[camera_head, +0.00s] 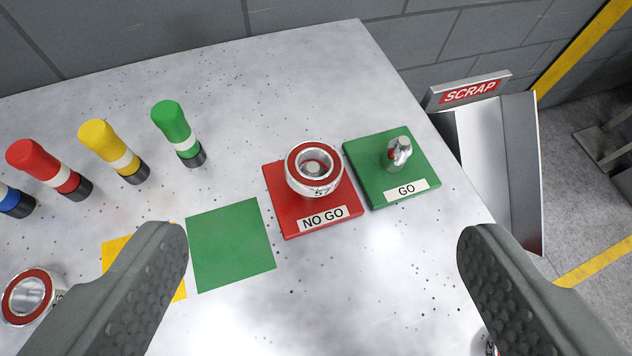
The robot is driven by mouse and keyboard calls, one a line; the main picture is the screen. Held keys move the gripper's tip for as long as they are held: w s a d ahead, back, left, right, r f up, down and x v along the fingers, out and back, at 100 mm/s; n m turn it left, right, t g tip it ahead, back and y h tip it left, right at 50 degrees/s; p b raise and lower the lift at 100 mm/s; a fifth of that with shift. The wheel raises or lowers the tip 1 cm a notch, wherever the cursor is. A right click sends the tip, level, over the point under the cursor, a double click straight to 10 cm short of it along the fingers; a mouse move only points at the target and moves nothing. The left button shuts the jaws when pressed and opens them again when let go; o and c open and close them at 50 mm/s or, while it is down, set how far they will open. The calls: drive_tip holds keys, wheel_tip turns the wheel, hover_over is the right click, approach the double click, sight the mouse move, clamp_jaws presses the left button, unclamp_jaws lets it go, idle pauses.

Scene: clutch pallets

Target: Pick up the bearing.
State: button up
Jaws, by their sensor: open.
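A silver bearing (331,189) with a red-faced rim and dark marking on its side sits on the red NO GO plate (288,222). A peg top shows inside its hole, so the ring appears to be around the peg. A second, similar red-rimmed silver ring (10,300) lies at the lower left, partly beside my left finger. My gripper (322,240) is open and empty, its fingers wide apart at either side in the foreground. The NO GO plate and its bearing lie beyond the fingertips, between them in the picture.
The green GO plate (367,180) bears a metal peg (401,150). Several coloured cylinders, including a green one (172,122), stand at left. A flat green square (230,245) and a partly hidden yellow one lie in front. The SCRAP chute (480,150) adjoins the table's right edge.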

sight(314, 168)
drive_tip(key=shift+w+r+n+g, duration=0.5)
drive_tip(key=shift+w+n+g, duration=0.3)
drive_tip(key=shift+w+g, duration=5.8)
drive_tip(key=shift+t+y, duration=0.3)
drive_tip(key=shift+t, duration=0.5)
drive_tip(key=f, duration=1.1)
drive_tip(key=w+f, duration=0.1)
drive_tip(key=f, duration=0.5)
drive_tip(key=shift+w+f, duration=0.1)
drive_tip(key=c, duration=1.3)
